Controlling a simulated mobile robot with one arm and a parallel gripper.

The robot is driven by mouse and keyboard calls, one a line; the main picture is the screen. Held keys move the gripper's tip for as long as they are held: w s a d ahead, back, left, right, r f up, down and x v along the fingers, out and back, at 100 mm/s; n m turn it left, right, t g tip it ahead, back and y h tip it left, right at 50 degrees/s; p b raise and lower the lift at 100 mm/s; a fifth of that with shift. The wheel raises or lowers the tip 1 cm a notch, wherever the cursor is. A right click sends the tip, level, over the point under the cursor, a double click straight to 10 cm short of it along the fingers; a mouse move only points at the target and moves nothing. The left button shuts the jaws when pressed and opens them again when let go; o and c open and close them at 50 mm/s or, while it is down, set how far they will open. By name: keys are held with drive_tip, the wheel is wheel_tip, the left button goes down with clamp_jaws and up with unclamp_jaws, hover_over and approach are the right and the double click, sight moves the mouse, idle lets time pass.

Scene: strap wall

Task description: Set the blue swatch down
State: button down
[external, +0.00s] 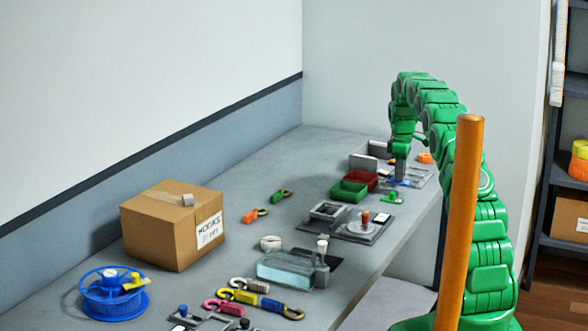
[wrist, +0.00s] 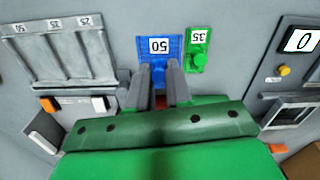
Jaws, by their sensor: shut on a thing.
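The blue swatch (wrist: 158,70) carries a white label reading 50. My gripper (wrist: 162,78) is shut on its near end in the wrist view. In the external view the blue swatch (external: 399,183) is a small blue patch below my gripper (external: 400,180), low over the far right part of the bench. I cannot tell whether it touches the surface. A green swatch (wrist: 198,52) labelled 35 lies just right of the blue one in the wrist view, and it also shows in the external view (external: 392,198).
A grey slotted rack (wrist: 65,55) with number labels stands left in the wrist view. A device with a display (wrist: 300,41) reading 0 is at right. Green (external: 348,191) and red (external: 361,178) bins sit left of my gripper. Bare grey bench shows between the rack and the swatches.

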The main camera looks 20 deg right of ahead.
sight(399, 183)
drive_tip(key=shift+w+f, duration=0.35)
drive_tip(key=shift+f, duration=0.05)
drive_tip(key=shift+d+f, duration=0.1)
drive_tip(key=shift+w+f, duration=0.15)
drive_tip(key=shift+f, duration=1.45)
drive_tip(key=shift+f, duration=0.15)
drive_tip(key=c, duration=1)
unclamp_jaws()
drive_tip(key=shift+c, duration=0.2)
wheel_tip(399, 183, up, 12)
drive_tip(key=shift+r, duration=0.2)
